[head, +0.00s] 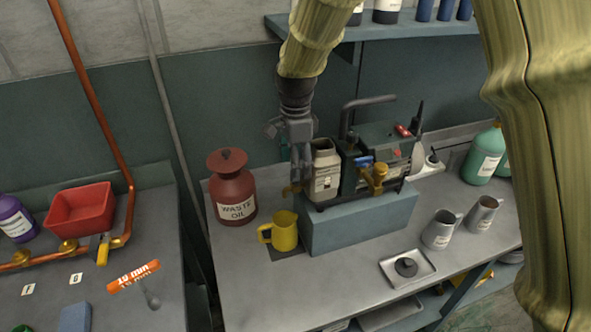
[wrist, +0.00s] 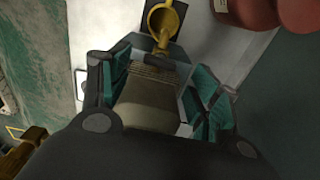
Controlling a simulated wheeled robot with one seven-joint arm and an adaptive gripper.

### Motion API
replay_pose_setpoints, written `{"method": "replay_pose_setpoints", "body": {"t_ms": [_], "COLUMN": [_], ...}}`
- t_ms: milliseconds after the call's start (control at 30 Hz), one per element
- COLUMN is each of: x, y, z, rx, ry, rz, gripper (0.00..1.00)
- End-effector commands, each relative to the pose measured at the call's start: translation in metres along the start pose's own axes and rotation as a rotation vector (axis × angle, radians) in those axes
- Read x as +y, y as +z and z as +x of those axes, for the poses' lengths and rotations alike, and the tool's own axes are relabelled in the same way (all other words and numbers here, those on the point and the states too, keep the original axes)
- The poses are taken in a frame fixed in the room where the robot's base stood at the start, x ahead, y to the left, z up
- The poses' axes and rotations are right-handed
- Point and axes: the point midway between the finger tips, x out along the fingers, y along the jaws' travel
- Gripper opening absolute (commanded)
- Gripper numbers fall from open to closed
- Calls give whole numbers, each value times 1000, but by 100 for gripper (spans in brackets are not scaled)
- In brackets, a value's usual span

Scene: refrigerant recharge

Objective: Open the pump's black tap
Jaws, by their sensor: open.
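The pump (head: 372,165) stands on a blue-grey block (head: 360,220) on the bench, with a pale labelled housing (head: 325,172) at its left end. My gripper (head: 302,172) points down at that left end, close by the housing. In the wrist view my gripper (wrist: 160,88) is open, its teal-sided fingers on either side of the ribbed beige housing (wrist: 148,100); I cannot tell whether they touch it. A brass spout (head: 291,189) sticks out low at the pump's left end, above a yellow mug (head: 284,230).
A red waste oil can (head: 232,190) stands left of the mug. A small tray (head: 408,268) and two metal jugs (head: 440,230) are to the right. A shelf (head: 405,27) with bottles hangs behind. Bare bench lies in front of the can and mug.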

Motion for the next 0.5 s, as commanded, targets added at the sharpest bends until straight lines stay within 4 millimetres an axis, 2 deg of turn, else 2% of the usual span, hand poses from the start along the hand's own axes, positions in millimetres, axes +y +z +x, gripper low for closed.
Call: {"method": "replay_pose_setpoints", "body": {"t_ms": [200,500], "x": [1,1], "y": [0,0], "z": [24,36], "rx": [-1,0], "ry": [2,1], "rz": [0,-1], "gripper": [62,62]}}
